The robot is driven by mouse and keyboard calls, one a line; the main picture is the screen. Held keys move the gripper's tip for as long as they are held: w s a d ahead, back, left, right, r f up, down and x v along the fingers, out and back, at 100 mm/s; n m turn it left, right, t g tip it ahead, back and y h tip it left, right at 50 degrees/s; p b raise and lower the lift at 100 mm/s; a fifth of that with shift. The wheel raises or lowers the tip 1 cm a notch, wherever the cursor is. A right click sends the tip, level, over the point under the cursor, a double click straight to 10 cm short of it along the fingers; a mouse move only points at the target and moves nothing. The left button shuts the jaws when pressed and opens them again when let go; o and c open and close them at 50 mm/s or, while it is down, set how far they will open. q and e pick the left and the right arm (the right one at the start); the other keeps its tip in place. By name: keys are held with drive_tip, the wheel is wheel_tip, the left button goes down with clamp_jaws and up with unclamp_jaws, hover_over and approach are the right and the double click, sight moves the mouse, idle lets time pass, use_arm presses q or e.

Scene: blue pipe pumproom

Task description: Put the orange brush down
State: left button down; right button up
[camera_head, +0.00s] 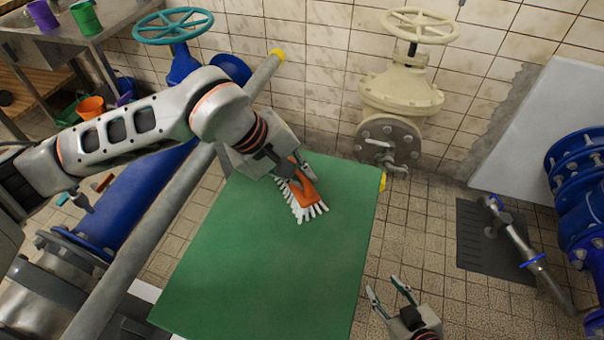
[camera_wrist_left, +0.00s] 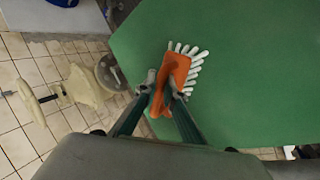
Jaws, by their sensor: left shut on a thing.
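The orange brush (camera_head: 306,192) has an orange body and white bristles. It is at the far part of the green tabletop (camera_head: 265,255) in the head view. My left gripper (camera_head: 287,178) is shut on the brush, and its fingers cover part of the body. The brush (camera_wrist_left: 172,82) also shows in the left wrist view between the two fingertips of my left gripper (camera_wrist_left: 163,92), its bristles pointing away over the green surface. I cannot tell whether the brush touches the tabletop. My right gripper (camera_head: 391,295) is open and empty, right of the table's near edge.
The green tabletop is otherwise bare. A cream valve (camera_head: 400,90) stands behind it by the tiled wall. A teal handwheel (camera_head: 173,26) and blue pipe (camera_head: 130,195) are at left. A metal table (camera_head: 75,40) holds a purple cup (camera_head: 43,15) and a green cup (camera_head: 86,17).

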use_arm(q)
drive_tip(key=c, duration=2.1)
unclamp_jaws()
drive_tip(key=shift+c, duration=0.2)
drive_tip(key=v, duration=1.2)
drive_tip(key=shift+r+p, duration=0.15)
drive_tip(key=shift+p, duration=0.2)
